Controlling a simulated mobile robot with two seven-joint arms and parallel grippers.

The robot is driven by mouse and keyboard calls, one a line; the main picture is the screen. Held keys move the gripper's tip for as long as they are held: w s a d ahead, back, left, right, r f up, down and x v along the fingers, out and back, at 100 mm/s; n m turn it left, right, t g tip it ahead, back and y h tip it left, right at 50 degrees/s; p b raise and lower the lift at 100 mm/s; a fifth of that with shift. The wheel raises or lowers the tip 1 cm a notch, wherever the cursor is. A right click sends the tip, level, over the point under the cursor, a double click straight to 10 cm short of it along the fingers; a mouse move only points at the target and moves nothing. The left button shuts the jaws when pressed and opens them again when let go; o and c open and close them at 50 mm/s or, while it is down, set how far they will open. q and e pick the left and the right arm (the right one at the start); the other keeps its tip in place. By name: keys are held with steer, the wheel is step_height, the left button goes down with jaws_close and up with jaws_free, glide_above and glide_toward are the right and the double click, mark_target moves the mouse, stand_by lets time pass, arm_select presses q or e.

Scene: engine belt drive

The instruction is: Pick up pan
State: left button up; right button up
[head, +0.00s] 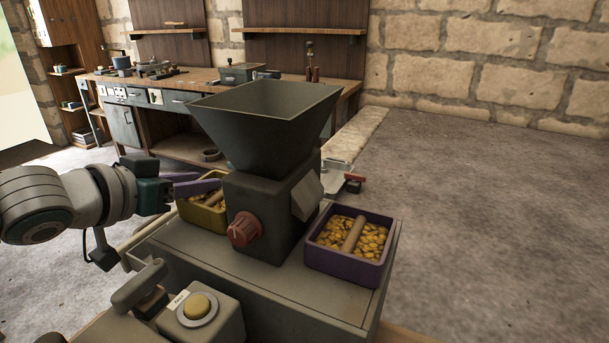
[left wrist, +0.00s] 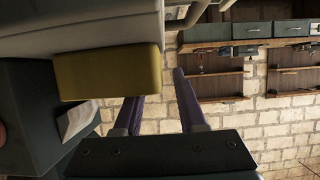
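A yellow pan (head: 207,216) holding golden pieces sits at the left of the grey machine (head: 262,212), partly hidden behind it and my gripper. A purple pan (head: 348,246) with golden pieces and a brown bar across it sits at the machine's right. My left gripper (head: 210,182) is beside and just above the yellow pan, its purple fingers apart. The left wrist view shows the yellow pan (left wrist: 108,72) close to the fingers (left wrist: 158,92), with nothing clearly held between them. I cannot tell whether a finger touches the pan. My right gripper is not in view.
The machine has a wide hopper (head: 265,112) on top and a red knob (head: 243,230) in front. A workbench (head: 185,95) stands against the back wall. Open floor (head: 480,200) lies to the right.

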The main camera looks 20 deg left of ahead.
arm_select(q)
jaws_close()
stand_by(1.2)
